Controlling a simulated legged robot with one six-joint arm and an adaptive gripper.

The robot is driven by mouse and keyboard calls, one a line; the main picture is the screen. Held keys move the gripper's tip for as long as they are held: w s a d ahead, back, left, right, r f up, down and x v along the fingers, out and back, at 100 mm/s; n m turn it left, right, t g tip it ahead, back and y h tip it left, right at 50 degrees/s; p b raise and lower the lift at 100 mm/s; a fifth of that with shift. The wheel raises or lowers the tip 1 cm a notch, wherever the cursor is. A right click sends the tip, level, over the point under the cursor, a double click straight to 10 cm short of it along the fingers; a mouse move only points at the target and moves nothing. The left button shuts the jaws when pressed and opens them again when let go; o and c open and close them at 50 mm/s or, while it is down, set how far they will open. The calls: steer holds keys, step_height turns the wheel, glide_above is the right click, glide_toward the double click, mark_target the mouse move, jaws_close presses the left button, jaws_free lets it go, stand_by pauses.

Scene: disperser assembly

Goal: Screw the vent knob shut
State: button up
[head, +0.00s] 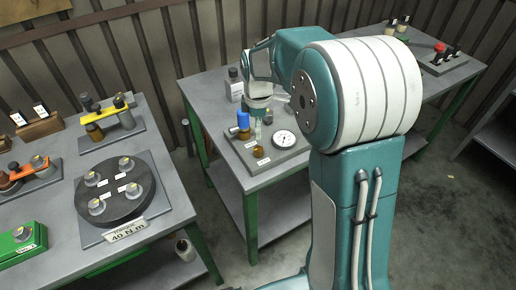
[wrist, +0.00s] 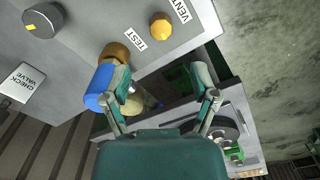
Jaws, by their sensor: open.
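The vent knob looks to be the small yellow-brass knob (wrist: 160,26) in the wrist view, between the TEST label (wrist: 135,38) and the partly cut-off VENT label (wrist: 181,10). It also shows as a small brass knob (head: 258,151) on the grey panel on the middle bench in the head view. My gripper (head: 258,118) is above that panel, beside a blue cylinder (head: 243,120). In the wrist view my gripper (wrist: 163,76) is open, with nothing gripped. Its left finger overlaps the blue cylinder with a brass end (wrist: 103,85); I cannot tell whether they touch.
A dial gauge (head: 284,138) sits on the panel right of the knob. The wrist view shows a grey round knob (wrist: 42,20) and a CHECK VALVE label (wrist: 22,86). A left bench carries a dark disc (head: 116,212).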

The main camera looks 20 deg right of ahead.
mark_target(258, 149)
step_height(258, 149, down, 10)
steer(key=shift+r, duration=0.2)
steer(key=shift+c, duration=0.4)
jaws_close()
